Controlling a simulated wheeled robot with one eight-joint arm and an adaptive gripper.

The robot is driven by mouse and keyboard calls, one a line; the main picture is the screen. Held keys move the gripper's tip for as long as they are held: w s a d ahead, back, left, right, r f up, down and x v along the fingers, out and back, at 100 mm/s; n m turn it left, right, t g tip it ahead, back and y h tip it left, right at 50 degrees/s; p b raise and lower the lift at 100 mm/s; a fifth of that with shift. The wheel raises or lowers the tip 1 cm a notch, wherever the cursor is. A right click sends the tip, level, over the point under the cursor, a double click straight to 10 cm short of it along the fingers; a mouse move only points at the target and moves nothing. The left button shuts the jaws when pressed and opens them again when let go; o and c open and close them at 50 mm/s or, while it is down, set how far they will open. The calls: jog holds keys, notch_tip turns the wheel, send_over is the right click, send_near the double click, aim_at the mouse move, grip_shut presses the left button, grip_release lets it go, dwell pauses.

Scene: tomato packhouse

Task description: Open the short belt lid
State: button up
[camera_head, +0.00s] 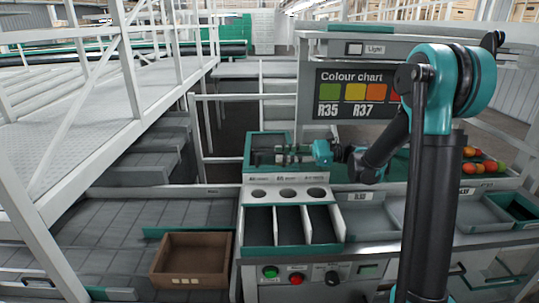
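No part is clearly marked as the short belt lid, and I cannot tell for sure which one it is. A teal-framed dark panel (264,141) lies behind the white labelled block with round holes, near the picture's middle. My arm reaches in from the right, and my gripper (277,155) points left, low over or against this teal-framed part. My gripper is small and dark here, so its fingers and any contact cannot be made out.
In front are the hole block (272,193), slots (290,226) and a control panel with a green button (270,271), red button (296,279) and black knob (332,277). A brown crate (190,265) sits front left; tomatoes (489,167) lie right. A colour chart (353,94) stands behind.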

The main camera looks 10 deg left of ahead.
aim_at(269, 154)
jog(key=shift+x, duration=2.5)
grip_shut()
